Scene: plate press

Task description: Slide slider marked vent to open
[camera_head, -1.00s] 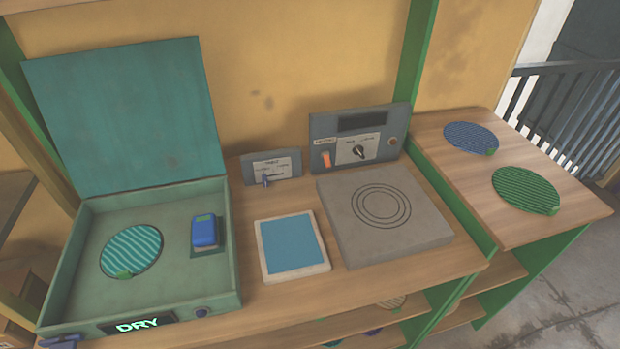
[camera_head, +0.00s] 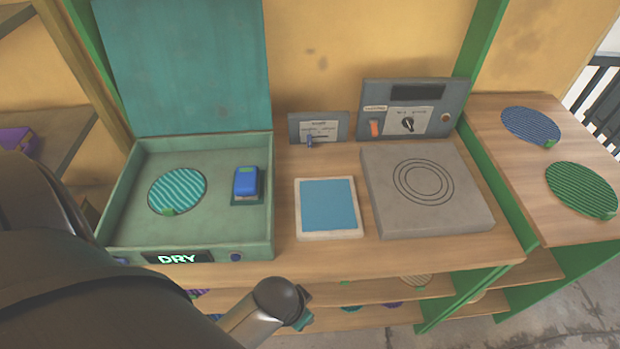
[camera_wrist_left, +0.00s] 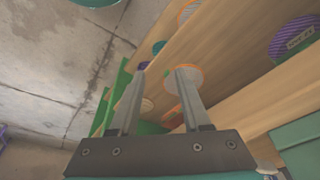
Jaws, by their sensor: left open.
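The vent slider panel (camera_head: 334,121) is a small grey box with a white label, standing at the back of the bench against the yellow wall. Its blue slider knob (camera_head: 310,140) sits toward the left of the slot. The label text is too small to read surely. My left arm comes in at the lower left in the head view, low in front of the bench and well away from the slider. My left gripper (camera_wrist_left: 160,73) is open and empty in the left wrist view, with shelves and floor beyond its fingers. My right gripper is not in view.
An open teal press (camera_head: 205,222) with a DRY display stands left of the slider. A blue-topped pad (camera_head: 328,207) lies in front of the slider, and a grey hot plate (camera_head: 425,215) is to the right. A control box (camera_head: 445,92) with a knob stands behind it.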

